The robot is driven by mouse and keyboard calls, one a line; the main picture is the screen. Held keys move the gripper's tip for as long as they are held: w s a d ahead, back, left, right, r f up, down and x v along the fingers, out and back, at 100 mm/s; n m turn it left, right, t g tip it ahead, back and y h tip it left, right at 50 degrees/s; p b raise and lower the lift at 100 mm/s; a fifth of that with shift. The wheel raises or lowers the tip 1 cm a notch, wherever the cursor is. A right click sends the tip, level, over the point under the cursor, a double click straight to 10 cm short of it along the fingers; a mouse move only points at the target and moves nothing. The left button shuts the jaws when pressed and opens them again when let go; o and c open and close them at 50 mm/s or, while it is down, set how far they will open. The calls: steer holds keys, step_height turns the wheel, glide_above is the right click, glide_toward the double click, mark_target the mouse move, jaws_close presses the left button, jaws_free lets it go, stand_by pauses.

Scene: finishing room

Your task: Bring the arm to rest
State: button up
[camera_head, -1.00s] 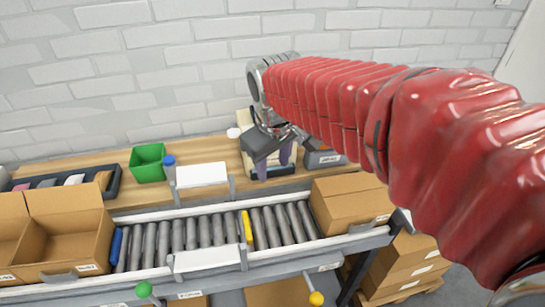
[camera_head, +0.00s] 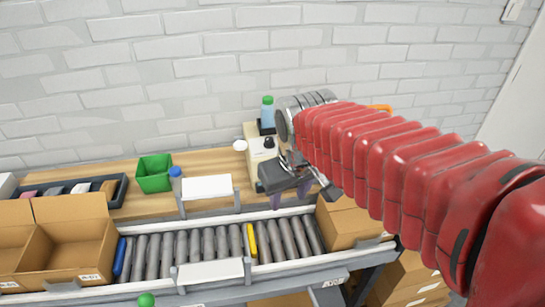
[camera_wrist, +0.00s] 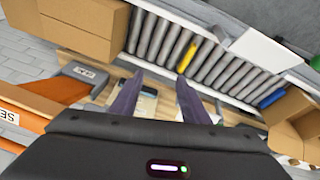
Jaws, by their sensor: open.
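My gripper (camera_wrist: 158,95) is open and empty in the wrist view, its two purple fingers apart above the edge of the wooden bench. In the head view my gripper (camera_head: 292,200) hangs from my red-sleeved arm, above the bench's front edge and just left of the closed carton; its fingers are partly hidden by the wrist. The arm reaches in from the right side of the picture.
A roller conveyor (camera_head: 180,255) with a yellow strip (camera_head: 251,241) runs along the front. A closed carton (camera_head: 345,227) sits at its right end, an open carton (camera_head: 60,240) at its left.

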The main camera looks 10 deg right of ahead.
steer(key=s+d+m+t, duration=0.2)
steer(key=s, duration=0.7)
steer(key=shift+s+d+r+m, duration=0.25)
steer(key=shift+d+r+m, duration=0.05)
steer(key=shift+d+r, duration=0.15)
